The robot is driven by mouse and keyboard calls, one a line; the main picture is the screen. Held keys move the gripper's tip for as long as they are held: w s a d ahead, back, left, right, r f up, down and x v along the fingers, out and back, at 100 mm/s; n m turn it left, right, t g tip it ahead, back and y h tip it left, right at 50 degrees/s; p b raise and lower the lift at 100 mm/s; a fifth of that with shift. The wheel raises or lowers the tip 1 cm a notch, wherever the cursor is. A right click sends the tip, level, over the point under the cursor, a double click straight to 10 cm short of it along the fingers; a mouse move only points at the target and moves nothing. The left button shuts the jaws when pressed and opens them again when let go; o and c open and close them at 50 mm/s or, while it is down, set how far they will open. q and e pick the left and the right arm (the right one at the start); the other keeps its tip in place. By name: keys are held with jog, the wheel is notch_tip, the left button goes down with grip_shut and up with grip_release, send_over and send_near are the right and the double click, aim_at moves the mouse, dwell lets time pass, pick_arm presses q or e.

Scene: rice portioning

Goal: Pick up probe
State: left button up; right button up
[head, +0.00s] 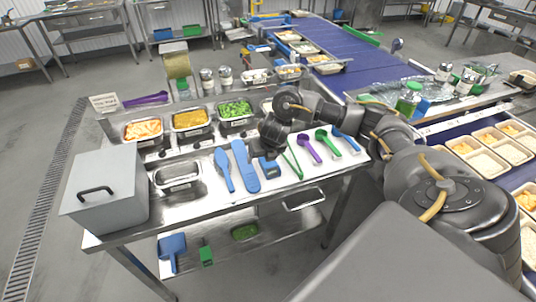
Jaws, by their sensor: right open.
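A small blue device (268,170), which looks like the probe, lies on the steel table below my right gripper. My right gripper (271,155) is open and points down just above and behind it. From this angle I cannot tell whether the fingers touch the device. The gripper and wrist hide part of the device's far side. My left gripper is not in view.
Blue long-handled tools (244,167) lie just left of the device. Green tongs (293,161), a purple scoop (310,150) and a green scoop (327,143) lie right. Food pans (190,119) line the back; a grey lidded box (104,183) stands left.

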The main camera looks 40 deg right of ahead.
jog(key=d+r, duration=0.2)
jog(key=d, duration=0.1)
jog(key=b, duration=0.3)
send_over(269, 164)
jog(key=shift+g+h, duration=0.3)
jog(key=f, duration=0.4)
jog(key=shift+s+a+f, duration=0.15)
jog(key=shift+s+f, duration=0.2)
jog(key=shift+f, duration=0.05)
jog(key=shift+w+f, duration=0.25)
jog(key=shift+f, duration=0.2)
jog(key=x, duration=0.3)
jog(key=p+x, duration=0.1)
jog(key=x, duration=0.1)
jog(key=shift+s+d+f, duration=0.1)
jog(key=shift+d, duration=0.2)
jog(key=shift+c, duration=0.3)
jog(key=c, duration=0.9)
jog(key=shift+c, duration=0.5)
